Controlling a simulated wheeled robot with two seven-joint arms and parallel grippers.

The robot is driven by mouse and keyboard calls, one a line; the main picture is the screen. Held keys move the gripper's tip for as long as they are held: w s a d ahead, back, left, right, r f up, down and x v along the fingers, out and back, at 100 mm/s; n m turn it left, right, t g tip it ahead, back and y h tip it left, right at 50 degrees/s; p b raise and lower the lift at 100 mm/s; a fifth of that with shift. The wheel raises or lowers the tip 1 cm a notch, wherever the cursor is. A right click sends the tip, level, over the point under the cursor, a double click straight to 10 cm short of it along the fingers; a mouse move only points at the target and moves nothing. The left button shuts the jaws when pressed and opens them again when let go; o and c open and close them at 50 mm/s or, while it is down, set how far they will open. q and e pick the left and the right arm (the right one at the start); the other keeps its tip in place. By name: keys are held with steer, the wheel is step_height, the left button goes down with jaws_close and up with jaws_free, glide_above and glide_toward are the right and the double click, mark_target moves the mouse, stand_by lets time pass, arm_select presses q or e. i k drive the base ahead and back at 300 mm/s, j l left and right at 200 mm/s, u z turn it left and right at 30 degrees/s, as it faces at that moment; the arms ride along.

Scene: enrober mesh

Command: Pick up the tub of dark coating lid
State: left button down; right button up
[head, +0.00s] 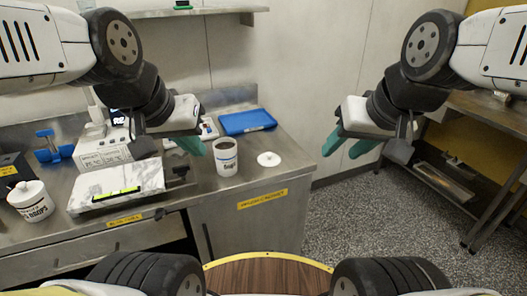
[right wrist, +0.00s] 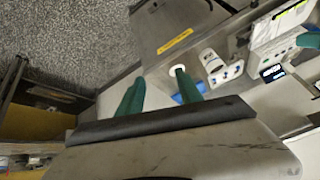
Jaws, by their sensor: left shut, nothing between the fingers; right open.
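The white round lid (head: 269,159) with a small knob lies flat on the steel counter in the head view. The open white tub of dark coating (head: 226,157) stands upright to its left, dark inside. My left gripper (head: 192,146) is shut and empty, to the left of the tub in the picture. My right gripper (head: 343,148) is open and empty, to the right of the lid and apart from it. In the right wrist view its green fingers (right wrist: 158,88) are spread; the tub (right wrist: 211,61) shows beyond them, and a finger partly blocks the counter beside it.
A blue tray (head: 247,122) lies behind the lid. A lidded white jar (head: 31,200) and a pale slab device (head: 115,188) stand at the left. A metal rack (head: 458,165) stands at the right. The counter around the lid is clear.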

mark_target(269, 160)
steer(key=i+l+u, duration=0.15)
steer(key=u, duration=0.2)
steer(key=i+l+u, duration=0.1)
steer(key=l+u, duration=0.15)
steer(key=u, duration=0.15)
